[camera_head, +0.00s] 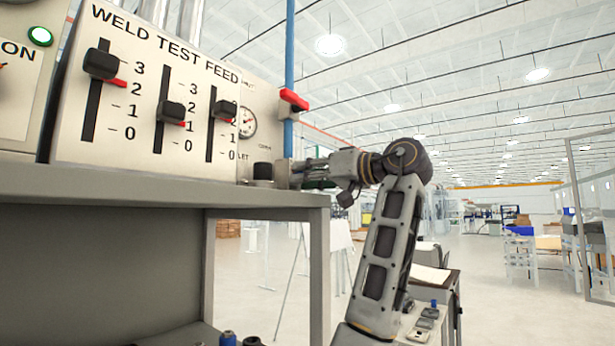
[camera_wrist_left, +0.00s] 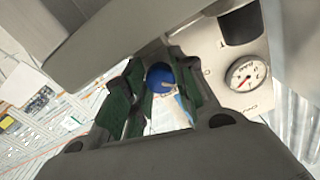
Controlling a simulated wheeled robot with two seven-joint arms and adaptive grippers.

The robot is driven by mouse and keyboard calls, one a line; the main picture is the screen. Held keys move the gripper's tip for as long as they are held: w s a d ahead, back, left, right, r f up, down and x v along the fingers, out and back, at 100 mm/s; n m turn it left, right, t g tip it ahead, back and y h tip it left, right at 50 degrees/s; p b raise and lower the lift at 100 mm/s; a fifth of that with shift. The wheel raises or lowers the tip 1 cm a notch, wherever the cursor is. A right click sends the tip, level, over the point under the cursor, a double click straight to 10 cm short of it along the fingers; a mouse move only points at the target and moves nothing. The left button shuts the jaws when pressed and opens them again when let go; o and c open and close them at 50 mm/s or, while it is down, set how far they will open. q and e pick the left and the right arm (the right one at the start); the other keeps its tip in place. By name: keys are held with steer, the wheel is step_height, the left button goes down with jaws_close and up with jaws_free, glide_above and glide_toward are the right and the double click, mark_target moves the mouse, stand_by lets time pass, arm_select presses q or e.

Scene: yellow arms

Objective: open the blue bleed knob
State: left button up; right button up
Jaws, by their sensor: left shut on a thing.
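The blue bleed knob (camera_wrist_left: 159,76) is round and shows in the left wrist view between the green-padded fingers of my left gripper (camera_wrist_left: 158,92). A pale mark shows on the knob's face. My left gripper is shut on the knob. In the head view my left gripper (camera_head: 300,173) is at the right end of the bench top, beside the panel. There the blue knob is hidden and I cannot make it out. My right gripper is not in view.
A panel (camera_head: 140,30) with three black sliders stands on the grey bench (camera_head: 130,184). Behind it are a gauge (camera_head: 247,122), a blue pipe (camera_head: 290,55) with a red lever (camera_head: 294,100), and a dark cylinder (camera_head: 263,172).

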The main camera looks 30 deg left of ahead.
arm_select(q)
steer(key=shift+m, duration=0.4)
steer(key=m, duration=0.3)
steer(key=shift+m, duration=0.4)
steer(key=m, duration=0.4)
steer(key=shift+r+p, duration=0.1)
steer(key=shift+p, duration=0.25)
steer(key=m, duration=0.4)
steer(key=shift+m, duration=2.6)
steer(key=o, duration=1)
